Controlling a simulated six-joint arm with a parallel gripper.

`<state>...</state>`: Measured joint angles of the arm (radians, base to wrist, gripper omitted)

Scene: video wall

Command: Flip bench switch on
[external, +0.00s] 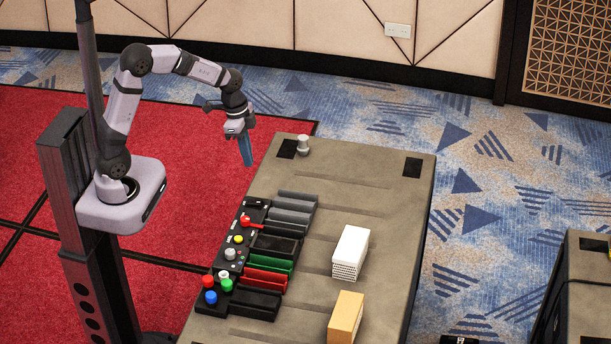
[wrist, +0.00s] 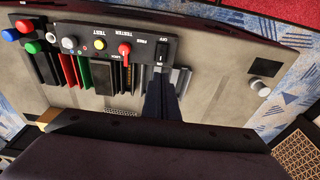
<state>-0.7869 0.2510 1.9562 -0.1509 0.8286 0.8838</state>
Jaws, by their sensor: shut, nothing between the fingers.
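A black control panel (external: 241,232) lies along the left edge of the bench; it also shows in the wrist view (wrist: 110,44). A small dark switch (wrist: 161,53) sits at its right end in the wrist view, by an upside-down OFF label. Its exact position is too small to tell. A red knob or lever (wrist: 124,49) is beside it and shows in the external view (external: 246,220). My gripper (external: 249,163) is shut and empty, pointing down above the bench's far left edge, apart from the panel. In the wrist view its fingers (wrist: 158,78) appear just below the switch.
The grey bench (external: 385,195) holds several coloured trays (external: 268,277) beside the panel. A white box (external: 350,250), a yellow box (external: 345,317) and a grey knob-like post (external: 303,145) stand on it. Red, green and blue buttons (external: 211,297) crowd the near end.

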